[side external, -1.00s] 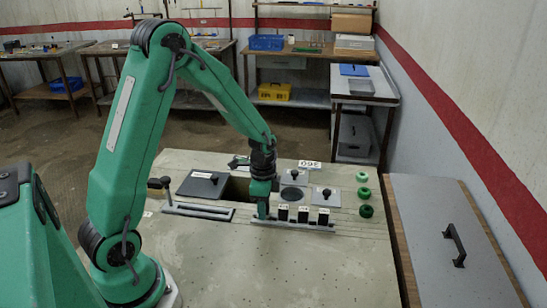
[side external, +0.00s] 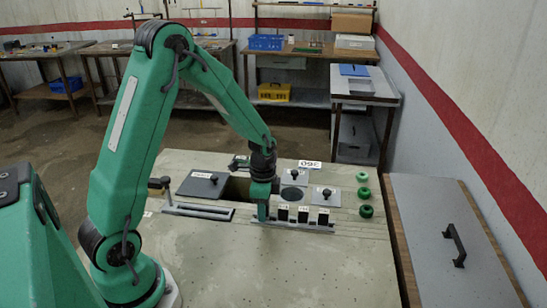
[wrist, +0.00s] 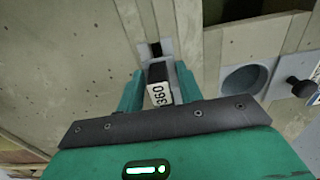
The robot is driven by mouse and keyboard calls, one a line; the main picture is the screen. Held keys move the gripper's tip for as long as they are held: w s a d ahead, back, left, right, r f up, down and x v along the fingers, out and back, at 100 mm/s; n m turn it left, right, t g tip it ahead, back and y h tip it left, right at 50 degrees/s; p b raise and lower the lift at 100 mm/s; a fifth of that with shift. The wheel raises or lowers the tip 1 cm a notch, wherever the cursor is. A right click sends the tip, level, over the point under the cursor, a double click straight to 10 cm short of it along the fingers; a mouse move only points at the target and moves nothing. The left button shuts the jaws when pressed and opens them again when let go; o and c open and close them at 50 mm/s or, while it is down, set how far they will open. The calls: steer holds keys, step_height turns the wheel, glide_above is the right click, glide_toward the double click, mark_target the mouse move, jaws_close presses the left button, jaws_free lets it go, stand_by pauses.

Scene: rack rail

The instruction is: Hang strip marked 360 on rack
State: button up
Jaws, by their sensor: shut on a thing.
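The strip marked 360 (wrist: 158,92) is dark with a white label, seen between my fingers in the wrist view. My gripper (side external: 262,213) is shut on it, low over the left end of a grey rack rail (side external: 318,228). The same gripper (wrist: 158,88) shows its two green fingers in the wrist view, beside a grey piece with a dark slot (wrist: 155,49). Several dark strips with white labels (side external: 303,214) stand in a row along the rail to the right. I cannot tell whether the held strip touches the rail.
A slotted grey bar (side external: 197,211) lies to the left. A dark lidded plate (side external: 203,184) and an opening in the table lie behind. Grey knobbed plates (side external: 325,196), a white 360 card (side external: 310,165) and green rings (side external: 364,193) are right and behind. The front table is clear.

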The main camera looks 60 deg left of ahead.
steer(key=shift+f, duration=0.45)
stand_by(0.4)
steer(key=o, duration=0.9)
steer(key=shift+r, duration=0.1)
steer(key=shift+r, duration=3.45)
steer(key=shift+r, duration=0.1)
